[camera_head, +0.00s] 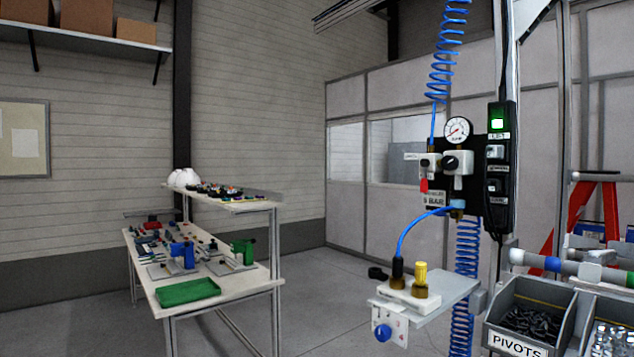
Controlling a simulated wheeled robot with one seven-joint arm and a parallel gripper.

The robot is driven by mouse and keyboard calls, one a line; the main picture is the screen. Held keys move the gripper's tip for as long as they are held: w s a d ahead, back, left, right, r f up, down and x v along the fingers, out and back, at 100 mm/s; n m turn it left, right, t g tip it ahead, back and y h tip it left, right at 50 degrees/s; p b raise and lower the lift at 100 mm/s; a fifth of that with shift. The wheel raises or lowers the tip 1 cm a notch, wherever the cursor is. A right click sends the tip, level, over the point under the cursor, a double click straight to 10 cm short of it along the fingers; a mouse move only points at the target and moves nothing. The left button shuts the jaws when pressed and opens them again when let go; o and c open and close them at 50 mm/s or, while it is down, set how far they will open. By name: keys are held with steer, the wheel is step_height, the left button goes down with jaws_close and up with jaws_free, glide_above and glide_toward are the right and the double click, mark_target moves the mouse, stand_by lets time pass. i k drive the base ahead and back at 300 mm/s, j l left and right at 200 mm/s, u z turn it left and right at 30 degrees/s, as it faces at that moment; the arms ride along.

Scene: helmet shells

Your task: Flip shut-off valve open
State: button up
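A compressed-air panel hangs on the post at right of centre, with a round white pressure gauge (457,130) at its top. Below the gauge are white valve bodies with a black knob (450,162) and a small red handle (424,185) that hangs downward. A shelf (450,290) below carries a white block with black and yellow fittings; a black lever (378,273) sticks out to its left. I cannot tell for sure which handle is the shut-off valve. My gripper is not in view.
A blue coiled hose (447,60) runs down to the panel. A black control box (497,165) with a lit green button is beside it. Bins, one marked PIVOTS (520,345), stand at lower right. A workbench (150,290) is at left. Open floor lies between.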

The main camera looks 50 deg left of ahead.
mark_target(424, 162)
steer(key=j+u, duration=0.15)
steer(key=u, duration=0.8)
